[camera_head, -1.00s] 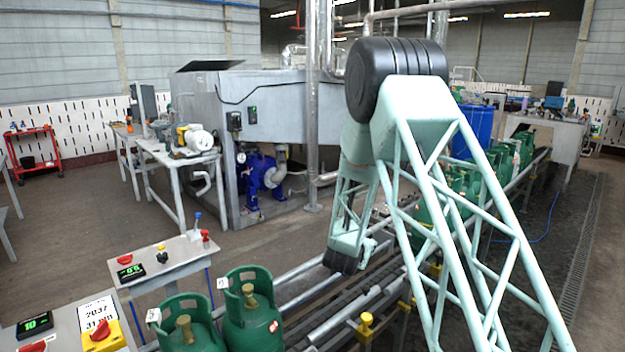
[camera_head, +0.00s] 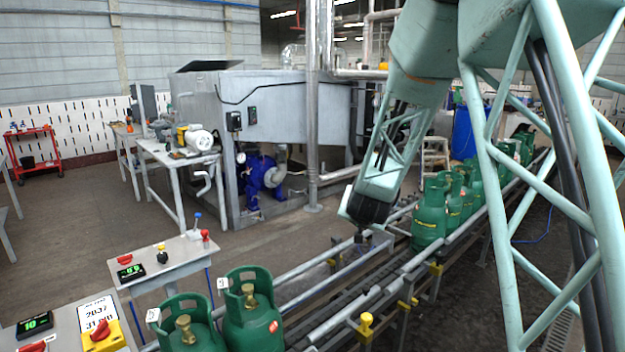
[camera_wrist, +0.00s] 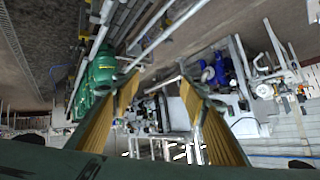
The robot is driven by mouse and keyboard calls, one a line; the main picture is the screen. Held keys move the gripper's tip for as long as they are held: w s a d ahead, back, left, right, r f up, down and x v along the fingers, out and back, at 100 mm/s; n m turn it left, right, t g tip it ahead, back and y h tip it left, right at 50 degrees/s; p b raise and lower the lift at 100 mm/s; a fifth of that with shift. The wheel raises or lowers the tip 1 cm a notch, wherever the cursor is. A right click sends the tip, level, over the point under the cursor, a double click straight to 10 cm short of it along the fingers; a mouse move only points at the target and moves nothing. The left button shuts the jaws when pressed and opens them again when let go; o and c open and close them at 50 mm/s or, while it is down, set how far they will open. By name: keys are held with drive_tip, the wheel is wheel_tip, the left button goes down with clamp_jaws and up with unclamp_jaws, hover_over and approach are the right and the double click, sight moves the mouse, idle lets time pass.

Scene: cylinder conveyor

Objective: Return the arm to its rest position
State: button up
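My arm is mint green and stretches across the right half of the head view. Its lower end has a black wrist (camera_head: 366,208) above the conveyor (camera_head: 325,278), left of a row of green cylinders (camera_head: 428,222). My gripper (camera_head: 359,238) is small and partly hidden below the wrist there. In the wrist view my gripper (camera_wrist: 158,86) shows two yellow ribbed fingers spread well apart with nothing between them. It is open and empty, clear of the cylinders. Some green cylinders (camera_wrist: 101,72) show beyond the left finger in that view.
Two green cylinders (camera_head: 252,312) stand at the front left end of the conveyor, next to control desks (camera_head: 165,262). A grey machine (camera_head: 290,110) and a steel pole (camera_head: 313,150) stand behind. The floor between machine and conveyor is open.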

drive_tip(key=s+r+n+g+y, duration=0.1)
drive_tip(key=s+r, duration=0.4)
drive_tip(key=s, duration=0.5)
drive_tip(key=s+r+n+g, duration=0.1)
drive_tip(key=s+r, duration=0.3)
drive_tip(key=s, duration=0.6)
drive_tip(key=s+r+n+g+y, duration=0.1)
drive_tip(key=s+r+g, duration=0.1)
drive_tip(key=s+r, duration=0.5)
drive_tip(key=s+d+f+g, duration=0.1)
drive_tip(key=s+d, duration=0.2)
drive_tip(key=s, duration=1.5)
drive_tip(key=s+d+n+g+h, duration=0.1)
drive_tip(key=s+d+g, duration=0.1)
drive_tip(key=s, duration=1.6)
drive_tip(key=shift+s+d+f+n, duration=0.3)
drive_tip(key=shift+s+d+f, duration=0.1)
drive_tip(key=shift+d, duration=0.35)
